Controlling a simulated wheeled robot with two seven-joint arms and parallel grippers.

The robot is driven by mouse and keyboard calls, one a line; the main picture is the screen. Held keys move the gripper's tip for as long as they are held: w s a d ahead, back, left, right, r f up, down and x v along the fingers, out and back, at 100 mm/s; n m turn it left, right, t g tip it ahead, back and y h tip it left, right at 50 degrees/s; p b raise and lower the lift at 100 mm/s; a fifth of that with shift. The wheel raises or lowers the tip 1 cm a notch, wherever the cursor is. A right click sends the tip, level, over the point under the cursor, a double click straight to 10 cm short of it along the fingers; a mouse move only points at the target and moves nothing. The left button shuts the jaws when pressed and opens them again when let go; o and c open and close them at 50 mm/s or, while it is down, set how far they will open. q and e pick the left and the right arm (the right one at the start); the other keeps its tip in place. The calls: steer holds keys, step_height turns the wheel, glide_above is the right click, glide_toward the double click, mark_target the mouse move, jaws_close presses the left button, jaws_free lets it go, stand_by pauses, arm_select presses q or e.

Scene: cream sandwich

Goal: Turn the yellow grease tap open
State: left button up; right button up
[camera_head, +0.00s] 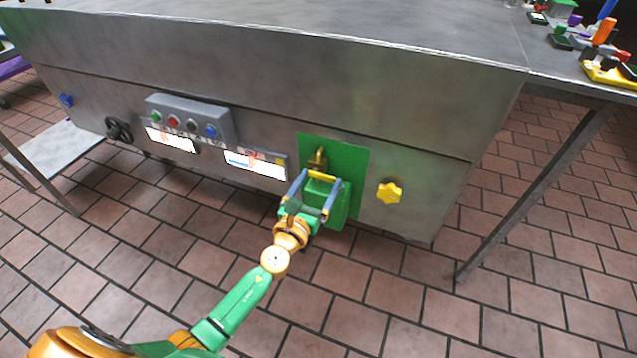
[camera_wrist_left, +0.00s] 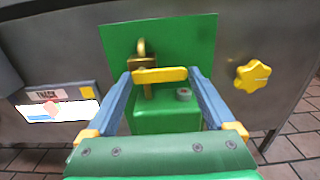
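My left gripper (camera_head: 321,185) is in front of the green plate (camera_head: 347,161) on the steel side panel. Its two blue fingers stand wide apart, also in the left wrist view (camera_wrist_left: 160,76). A yellow bar (camera_wrist_left: 160,74) spans the gap between the fingertips, in front of a brass tap (camera_head: 318,158) on the plate. I cannot tell whether the fingertips press on the bar's ends. A green box (camera_wrist_left: 165,117) sits below the tap, between the fingers. A yellow star-shaped knob (camera_head: 389,193) is on the panel to the right, apart from the gripper. My right gripper is out of view.
Left of the plate are a labelled strip (camera_head: 254,163), a grey button box (camera_head: 190,119), a black handwheel (camera_head: 118,129) and a blue knob (camera_head: 66,100). A table leg (camera_head: 530,195) stands at the right. Small coloured items lie on the tabletop at the upper right.

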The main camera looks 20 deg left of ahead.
mark_target(309, 174)
arm_select(q)
steer(key=shift+c, duration=0.8)
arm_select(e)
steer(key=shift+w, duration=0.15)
arm_select(q)
steer(key=shift+r+n, duration=0.2)
steer(key=shift+n, duration=1)
steer(key=n, duration=0.4)
steer(key=r+n, duration=0.1)
steer(key=n, duration=0.1)
steer(key=shift+a+r, duration=0.1)
steer(key=shift+a, duration=0.25)
steer(key=n, duration=0.3)
steer(key=a+n, duration=0.1)
steer(key=n, duration=0.1)
steer(key=shift+r+n+p, duration=0.3)
steer(key=shift+p, duration=0.05)
steer(key=shift+a+n, duration=0.2)
steer(key=shift+n, duration=0.75)
steer(key=shift+a+n, duration=0.15)
steer(key=shift+n, duration=0.8)
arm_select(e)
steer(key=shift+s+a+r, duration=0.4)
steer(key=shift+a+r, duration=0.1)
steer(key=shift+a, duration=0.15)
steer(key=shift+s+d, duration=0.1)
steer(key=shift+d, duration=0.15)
